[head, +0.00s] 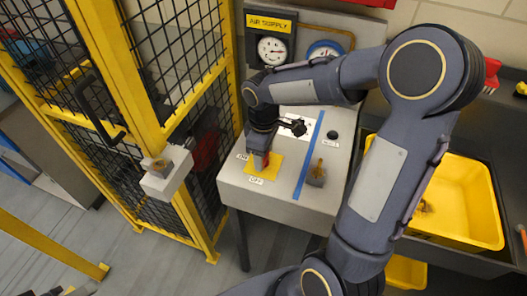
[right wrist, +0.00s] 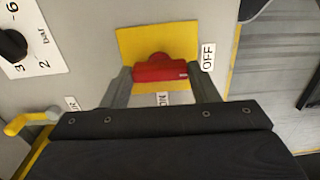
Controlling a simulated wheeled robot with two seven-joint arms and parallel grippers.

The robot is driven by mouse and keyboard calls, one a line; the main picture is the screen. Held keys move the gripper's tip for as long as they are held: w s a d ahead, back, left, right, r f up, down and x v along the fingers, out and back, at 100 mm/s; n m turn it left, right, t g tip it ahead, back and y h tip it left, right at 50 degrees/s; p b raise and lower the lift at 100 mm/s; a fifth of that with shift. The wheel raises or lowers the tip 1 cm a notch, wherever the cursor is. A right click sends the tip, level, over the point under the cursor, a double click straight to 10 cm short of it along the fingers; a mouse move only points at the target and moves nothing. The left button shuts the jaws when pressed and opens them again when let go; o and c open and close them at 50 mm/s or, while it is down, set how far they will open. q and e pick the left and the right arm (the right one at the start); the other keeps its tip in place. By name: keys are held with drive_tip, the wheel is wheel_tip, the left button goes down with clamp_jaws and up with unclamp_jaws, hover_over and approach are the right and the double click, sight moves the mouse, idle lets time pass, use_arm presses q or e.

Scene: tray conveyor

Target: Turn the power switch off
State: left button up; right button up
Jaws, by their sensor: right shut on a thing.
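The power switch is a red handle (right wrist: 160,71) on a yellow plate (right wrist: 128,46), on the grey top of a control box. Its long side runs left to right in the right wrist view, with a small pale mark at the right end, on the OFF label (right wrist: 208,57) side. The ON label (right wrist: 163,98) is below it, partly hidden by my gripper. My right gripper (right wrist: 161,75) is shut on the red handle, one finger at each end. In the head view the yellow plate (head: 263,169) shows beside my right gripper (head: 261,157). My left gripper is not seen.
A black dial (right wrist: 11,43) and a yellow lever (right wrist: 30,121) share the box top. A yellow fence (head: 121,75) with a latch block (head: 167,172) stands left. Gauges (head: 272,50) are behind. A yellow bin (head: 468,200) is at the right.

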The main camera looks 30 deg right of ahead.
idle(0.5)
drive_tip(key=o, duration=1)
wheel_tip(320, 180, up, 8)
drive_tip(key=shift+f, duration=0.1)
